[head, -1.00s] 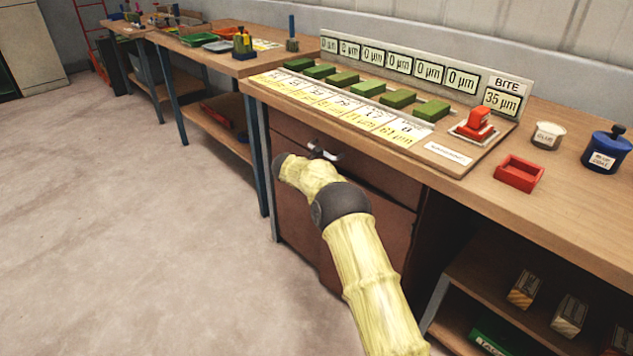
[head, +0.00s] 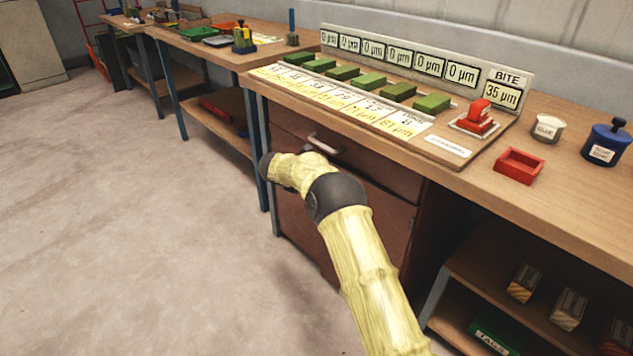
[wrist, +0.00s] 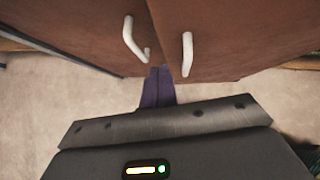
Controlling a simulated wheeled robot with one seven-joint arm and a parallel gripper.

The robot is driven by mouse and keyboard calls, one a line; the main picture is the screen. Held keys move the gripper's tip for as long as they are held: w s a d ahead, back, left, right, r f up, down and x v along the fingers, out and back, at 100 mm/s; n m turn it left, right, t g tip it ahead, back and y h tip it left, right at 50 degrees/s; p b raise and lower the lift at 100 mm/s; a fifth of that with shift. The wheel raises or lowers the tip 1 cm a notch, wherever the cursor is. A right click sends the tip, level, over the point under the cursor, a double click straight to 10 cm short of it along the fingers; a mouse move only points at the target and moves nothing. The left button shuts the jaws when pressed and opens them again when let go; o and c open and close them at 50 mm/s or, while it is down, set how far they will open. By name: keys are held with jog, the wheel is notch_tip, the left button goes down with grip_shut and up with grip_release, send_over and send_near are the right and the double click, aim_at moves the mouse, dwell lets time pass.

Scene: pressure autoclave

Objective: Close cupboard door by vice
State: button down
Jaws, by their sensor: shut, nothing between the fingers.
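The brown cupboard under the near bench shows in the head view, with its front panel (head: 375,230) below a drawer (head: 350,158) with a pale handle. In the wrist view two brown door panels show side by side, the left panel (wrist: 75,35) and the right panel (wrist: 240,40), each with a white handle. The left panel's lower edge slants, and I cannot tell how far either door stands open. My gripper (wrist: 156,85) is shut and empty, its purple fingers by the gap between the panels; I cannot tell if they touch. My arm hides it in the head view. I cannot make out a vice for certain.
The bench top (head: 560,210) holds green blocks, a red tray (head: 519,167), a white tub and a blue pot (head: 607,143). Open shelves with small boxes (head: 525,283) are at the right. A second bench (head: 215,55) stands further left. The floor (head: 120,220) is clear.

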jog(key=w+r+p+v, duration=0.1)
jog(key=p+v, duration=0.1)
jog(key=v, duration=0.7)
jog(key=d+r+n+t+y, duration=0.2)
jog(key=d+r+n+t, duration=0.2)
jog(key=r+n, duration=0.6)
jog(key=s+d+n+y, duration=0.3)
jog(key=s+n, duration=0.3)
jog(key=n, duration=0.7)
jog(key=s+d+f+n+g, duration=0.3)
jog(key=s+n, duration=0.3)
jog(key=s, duration=0.5)
jog(key=s+d+f+n+g, duration=0.2)
jog(key=s+d+n, duration=0.3)
jog(key=s, duration=0.6)
jog(key=s+d+f+n+g, duration=0.3)
jog(key=s+d+n, duration=0.1)
jog(key=s+n, duration=0.5)
jog(key=shift+s+d+f+g, duration=0.3)
jog(key=shift+s+f+g, duration=0.1)
jog(key=shift+s, duration=0.85)
